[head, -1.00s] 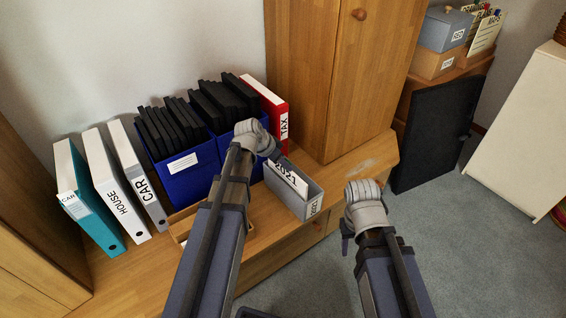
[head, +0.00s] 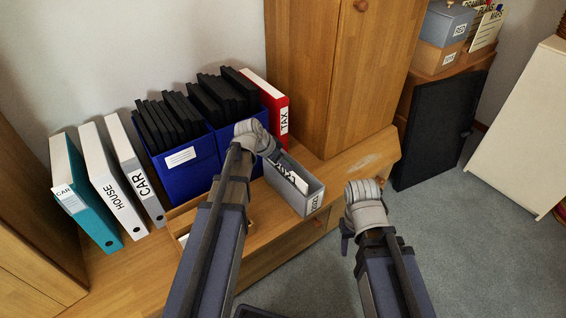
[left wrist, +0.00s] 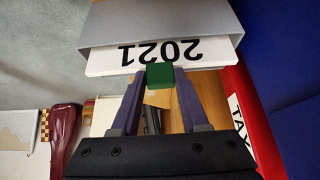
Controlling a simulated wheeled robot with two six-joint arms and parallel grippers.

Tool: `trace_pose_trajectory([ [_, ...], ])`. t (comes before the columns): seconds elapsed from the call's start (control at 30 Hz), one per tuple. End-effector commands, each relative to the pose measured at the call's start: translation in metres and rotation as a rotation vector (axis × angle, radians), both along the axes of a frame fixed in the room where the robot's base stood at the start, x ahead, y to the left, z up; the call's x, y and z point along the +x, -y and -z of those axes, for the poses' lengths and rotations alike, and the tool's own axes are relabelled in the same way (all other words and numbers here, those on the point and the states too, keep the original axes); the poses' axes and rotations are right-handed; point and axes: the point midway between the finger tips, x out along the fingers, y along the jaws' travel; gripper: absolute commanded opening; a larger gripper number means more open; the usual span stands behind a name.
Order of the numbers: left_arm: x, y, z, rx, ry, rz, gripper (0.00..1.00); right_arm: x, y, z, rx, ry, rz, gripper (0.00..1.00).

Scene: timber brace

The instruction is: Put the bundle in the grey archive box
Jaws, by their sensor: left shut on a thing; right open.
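The grey archive box (head: 305,199) stands open on the low wooden bench, with a white label on its front. The white bundle (head: 287,177), with black print, is mostly inside it, its upper edge still showing. In the left wrist view the bundle (left wrist: 105,60) reads "2021" upside down and lies within the mouth of the grey box (left wrist: 170,22). My left gripper (left wrist: 160,82) is shut on a green piece at the bundle's edge. In the head view my left wrist hides those fingertips. My right gripper (head: 347,238) is open and apart from the box, over the carpet.
Blue boxes (head: 187,180) of black folders and a red TAX binder (head: 273,108) stand close behind the grey box. Several binders (head: 112,195) stand at left. A tall wooden cabinet (head: 325,75) rises behind. The carpet (head: 440,240) at right is clear.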

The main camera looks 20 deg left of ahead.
Motion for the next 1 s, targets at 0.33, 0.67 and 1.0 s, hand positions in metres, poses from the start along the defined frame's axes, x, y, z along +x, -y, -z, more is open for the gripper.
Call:
trace_pose_trajectory([
  [0.33,-0.0006,-0.0002,0.0012,-0.019,0.026,0.0,0.0,-0.0001,0.0,0.0049,0.0,0.0,0.0,0.5],
  [0.67,0.0,0.0002,0.0,-0.042,0.057,-0.001,0.0,0.0,0.0,0.0087,0.0,0.0,0.0,0.5],
  [1.0,0.0001,0.0001,-0.0002,-0.041,0.058,0.0,0.64,-0.0001,0.0001,0.0084,0.0,0.0,0.0,0.5],
])
